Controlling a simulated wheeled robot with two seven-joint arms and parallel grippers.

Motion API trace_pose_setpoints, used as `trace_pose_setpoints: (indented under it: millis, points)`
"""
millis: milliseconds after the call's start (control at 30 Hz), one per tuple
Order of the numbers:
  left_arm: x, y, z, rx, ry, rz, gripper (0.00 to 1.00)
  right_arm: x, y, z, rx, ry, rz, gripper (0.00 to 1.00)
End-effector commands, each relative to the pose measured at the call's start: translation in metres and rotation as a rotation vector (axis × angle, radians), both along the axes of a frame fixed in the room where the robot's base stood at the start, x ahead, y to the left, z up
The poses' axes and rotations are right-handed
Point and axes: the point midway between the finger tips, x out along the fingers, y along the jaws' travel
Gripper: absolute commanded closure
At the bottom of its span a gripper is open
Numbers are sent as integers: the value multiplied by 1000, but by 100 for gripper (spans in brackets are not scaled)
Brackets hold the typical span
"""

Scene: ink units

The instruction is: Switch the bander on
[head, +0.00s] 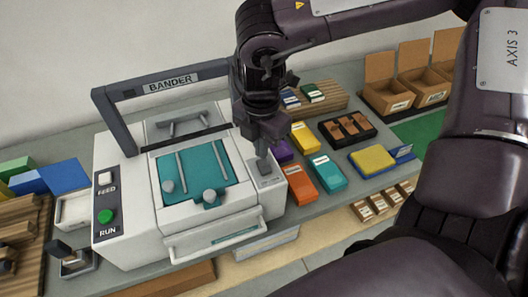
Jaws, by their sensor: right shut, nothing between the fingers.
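The bander (130,225) is a white machine with a teal top bed (210,160) and a dark arch (172,82) marked BANDER. Its left panel carries a white FEED button (105,178) and a green RUN button (105,216). On its right side is a small grey plate with a dark switch (264,168). My right gripper (261,151) points down just above this switch, shut and with nothing in it. I cannot tell whether its fingertips touch the switch. My left gripper is not in view.
Right of the bander lie an orange pack (299,184), a teal pack (328,173) and a yellow pack (372,160). Cardboard bins (387,98) stand at the back right. Blue blocks (64,176) and a wooden rack (22,220) are at the left. The arch stands close beside my right arm.

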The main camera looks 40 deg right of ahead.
Motion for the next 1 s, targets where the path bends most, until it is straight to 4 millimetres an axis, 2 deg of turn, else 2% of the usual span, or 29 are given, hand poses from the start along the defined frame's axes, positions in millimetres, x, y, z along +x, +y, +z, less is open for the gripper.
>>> trace_pose_setpoints:
  millis: [400, 567, 667, 1000]
  points:
    - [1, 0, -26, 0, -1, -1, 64, 0, 0, -26, -1, 0, 0, 100]
    - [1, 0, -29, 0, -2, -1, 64, -1, 0, -30, -1, 3, 1, 100]
    - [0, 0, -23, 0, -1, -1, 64, -2, 0, -22, 0, 6, 1, 100]
    - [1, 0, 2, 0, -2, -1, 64, 0, 0, 22, 0, 1, 0, 100]
